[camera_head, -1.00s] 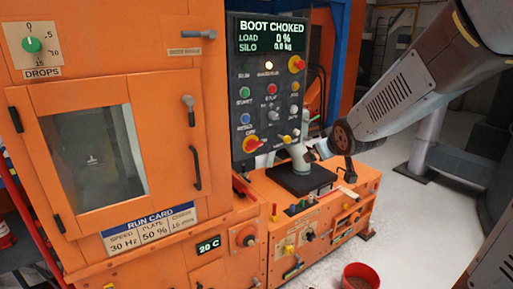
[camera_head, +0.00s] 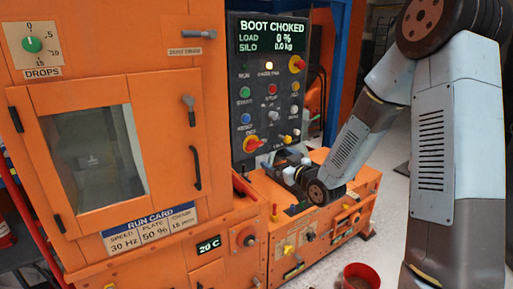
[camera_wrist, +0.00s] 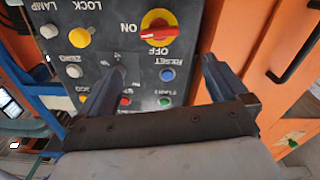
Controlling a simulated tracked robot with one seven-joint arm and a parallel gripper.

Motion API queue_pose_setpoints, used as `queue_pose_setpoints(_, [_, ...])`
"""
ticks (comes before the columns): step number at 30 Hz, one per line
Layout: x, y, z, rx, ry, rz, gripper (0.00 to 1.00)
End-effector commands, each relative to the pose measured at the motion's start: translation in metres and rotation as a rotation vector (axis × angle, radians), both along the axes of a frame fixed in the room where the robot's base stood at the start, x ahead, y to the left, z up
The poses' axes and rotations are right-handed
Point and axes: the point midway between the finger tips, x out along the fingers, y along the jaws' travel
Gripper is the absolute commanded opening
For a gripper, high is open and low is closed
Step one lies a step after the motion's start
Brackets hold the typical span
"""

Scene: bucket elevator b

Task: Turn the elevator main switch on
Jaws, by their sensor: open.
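The main switch (camera_wrist: 160,27) is a red handle on a yellow round plate, with ON and OFF lettering beside it. It sits at the top of the upside-down wrist view. Its handle lies roughly level there, one end towards ON; I cannot tell its set position for sure. In the head view the switch (camera_head: 253,144) is at the panel's lower left. My gripper (camera_wrist: 164,66) is open and empty, its fingers apart in front of the panel. The switch shows beyond the fingertips, between their lines, and is not visibly touched.
The dark control panel (camera_head: 270,45) reads BOOT CHOKED and carries several buttons and another red-and-yellow knob (camera_head: 297,64). The orange cabinet (camera_head: 100,140) stands to its left, with a door handle (camera_head: 196,168). A low orange bench (camera_head: 320,240) and a red bucket (camera_head: 360,276) are below.

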Motion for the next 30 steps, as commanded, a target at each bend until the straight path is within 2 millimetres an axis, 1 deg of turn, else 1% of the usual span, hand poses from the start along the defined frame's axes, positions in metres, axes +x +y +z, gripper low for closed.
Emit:
queue_pose_setpoints(5, [0.014,0.01,0.0,0.002,-0.002,0.002,1.0])
queue_pose_setpoints(21, [0.09,0.061,0.0,0.002,-0.001,-0.001,1.0])
queue_pose_setpoints(24, [0.1,0.068,0.001,0.002,-0.003,0.0,1.0])
queue_pose_setpoints(30, [0.111,0.075,0.0,0.001,-0.001,-0.001,1.0])
